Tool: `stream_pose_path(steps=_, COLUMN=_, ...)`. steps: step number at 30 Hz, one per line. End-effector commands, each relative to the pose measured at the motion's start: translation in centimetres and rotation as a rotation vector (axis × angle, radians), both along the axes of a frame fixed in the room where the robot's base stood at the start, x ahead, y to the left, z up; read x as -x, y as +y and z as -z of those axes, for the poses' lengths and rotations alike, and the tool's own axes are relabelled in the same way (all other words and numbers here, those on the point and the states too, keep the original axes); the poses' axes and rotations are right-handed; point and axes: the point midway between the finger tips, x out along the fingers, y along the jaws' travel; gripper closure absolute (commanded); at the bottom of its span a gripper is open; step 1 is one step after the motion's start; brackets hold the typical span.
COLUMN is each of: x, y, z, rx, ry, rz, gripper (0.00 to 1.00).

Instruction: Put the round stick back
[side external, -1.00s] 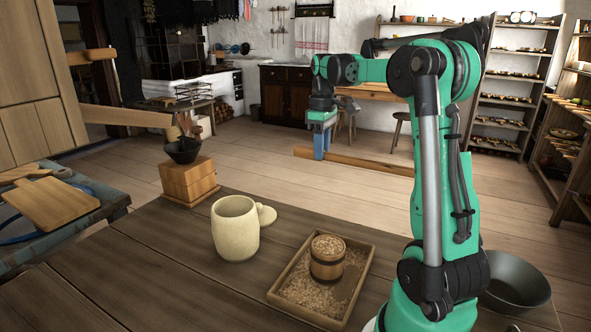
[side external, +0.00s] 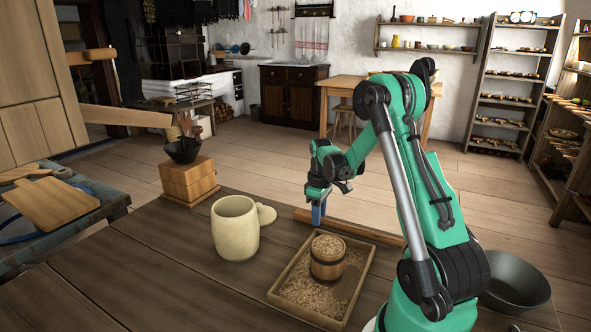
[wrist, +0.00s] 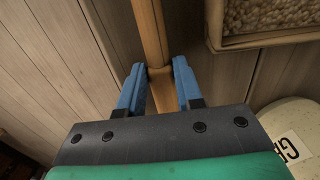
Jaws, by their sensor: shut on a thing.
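The round stick (side external: 363,230) is a long, plain wooden rod. It lies nearly level behind the tray, along the table's far edge; I cannot tell whether it touches the table. My gripper (side external: 318,214) is shut on it near its left end and points down. In the wrist view the stick (wrist: 152,35) runs up between the two blue fingertips of my gripper (wrist: 158,82). My arm hides the stick's right end in the side view.
A wooden tray (side external: 284,290) of grain holds a small wooden tub (side external: 327,262). A wooden box (side external: 188,180) with a dark bowl stands further left. A dark bowl (side external: 514,283) is at right.

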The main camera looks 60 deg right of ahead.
Motion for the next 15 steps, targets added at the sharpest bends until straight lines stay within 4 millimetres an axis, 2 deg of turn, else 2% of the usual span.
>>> stream_pose_path(steps=9, x=-0.01, y=-0.01, z=0.27, rx=0.0, ry=0.0, rz=0.0, gripper=1.0)
stream_pose_path(steps=10, x=-0.01, y=-0.02, z=0.27, rx=0.0, ry=0.0, rz=0.0, gripper=0.64)
stream_pose_path(steps=12, x=-0.01, y=-0.01, z=0.25, rx=0.0, ry=0.0, rz=0.0, gripper=0.44)
stream_pose_path(steps=13, x=-0.01, y=-0.01, z=0.24, rx=0.0, ry=0.0, rz=0.0, gripper=0.38)
stream_pose_path(steps=15, x=-0.01, y=-0.01, z=0.24, rx=0.0, ry=0.0, rz=0.0, gripper=0.38)
